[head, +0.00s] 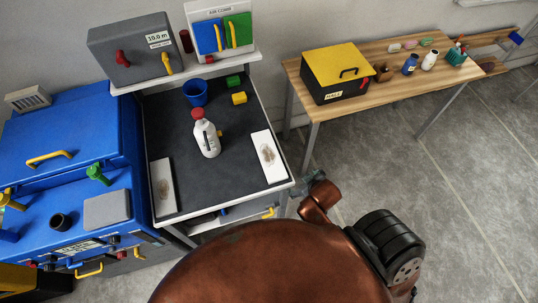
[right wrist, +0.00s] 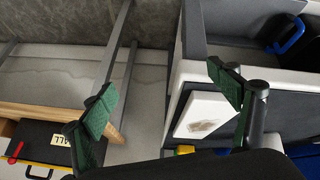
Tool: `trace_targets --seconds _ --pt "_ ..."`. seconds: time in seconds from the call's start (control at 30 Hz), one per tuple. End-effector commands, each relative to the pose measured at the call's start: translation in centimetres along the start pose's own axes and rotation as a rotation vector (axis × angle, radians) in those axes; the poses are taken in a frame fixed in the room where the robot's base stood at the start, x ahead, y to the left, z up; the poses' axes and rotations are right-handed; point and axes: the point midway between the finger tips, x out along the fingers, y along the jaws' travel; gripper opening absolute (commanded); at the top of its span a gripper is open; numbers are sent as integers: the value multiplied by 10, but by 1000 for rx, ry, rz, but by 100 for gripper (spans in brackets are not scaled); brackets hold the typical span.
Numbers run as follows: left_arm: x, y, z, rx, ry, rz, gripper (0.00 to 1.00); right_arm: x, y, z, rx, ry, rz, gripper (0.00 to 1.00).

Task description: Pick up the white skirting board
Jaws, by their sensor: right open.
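Two flat white boards, each with a brownish mark, lie on the dark worktop. One board (head: 163,186) is at the left edge and the other board (head: 267,157) at the right edge. I cannot tell which is the skirting board. My right gripper (head: 312,183) is partly hidden by my arm and sits just right of the worktop's front right corner. In the right wrist view, my right gripper (right wrist: 165,98) is open and empty, its green fingers wide apart. The right-hand white board (right wrist: 203,116) shows between and beyond them, apart from both fingers. My left gripper is not in view.
A blue cabinet (head: 60,135) stands at left. A wooden table (head: 400,72) with a black-and-yellow toolbox (head: 337,75) stands at right.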

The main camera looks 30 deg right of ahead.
Motion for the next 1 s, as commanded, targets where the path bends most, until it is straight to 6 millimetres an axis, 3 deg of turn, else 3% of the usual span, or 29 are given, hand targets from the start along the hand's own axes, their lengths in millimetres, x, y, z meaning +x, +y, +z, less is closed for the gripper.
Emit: trace_targets --seconds 0.07,0.27,0.47,0.57,0.67,0.7,0.8,0.9,1.0 --pt "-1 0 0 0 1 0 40 -14 4 -13 -2 29 10 82" --pt "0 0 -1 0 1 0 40 -10 11 -99 -79 260 82 82" --pt "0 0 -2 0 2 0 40 -32 1 -198 -194 547 138 82" --pt "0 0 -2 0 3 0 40 -56 -16 -256 -285 730 157 82" --pt "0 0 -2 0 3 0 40 -95 -50 -318 -426 964 159 82" --pt "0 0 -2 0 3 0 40 -115 -71 -342 -505 1074 151 82" --pt "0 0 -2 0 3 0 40 -164 -139 -378 -750 1336 97 82" --pt "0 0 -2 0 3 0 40 -195 -209 -377 -1048 1534 1 82" --pt "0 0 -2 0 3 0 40 -196 -266 -347 -1393 1637 -130 82"
